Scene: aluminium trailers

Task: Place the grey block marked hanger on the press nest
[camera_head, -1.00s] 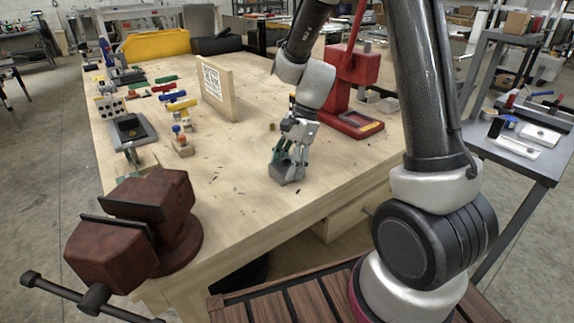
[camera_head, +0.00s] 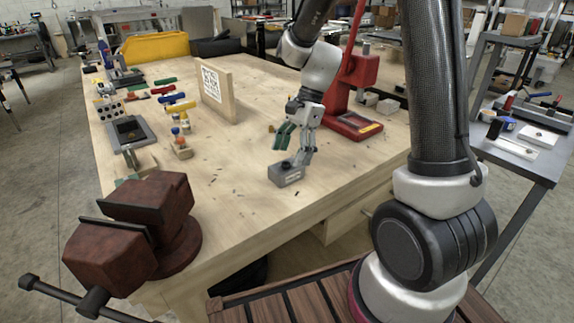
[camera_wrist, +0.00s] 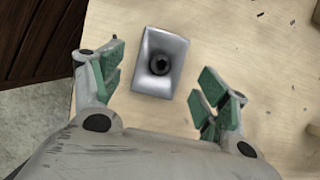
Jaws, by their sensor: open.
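The grey block (camera_head: 288,178) lies on the wooden bench near its front edge. It has a dark round hole in its top; I can read no marking on it. In the wrist view the block (camera_wrist: 144,78) sits between the two spread fingers, with a gap on both sides. My gripper (camera_head: 296,148) is open and empty, just above the block, its green pads apart. The red press (camera_head: 352,92) stands behind and to the right.
A red-brown vise (camera_head: 130,230) is at the bench's front left corner. An upright wooden board (camera_head: 224,100) with a printed code stands behind the gripper. Coloured parts and a grey fixture (camera_head: 140,143) are at left. Bare bench lies between block and press.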

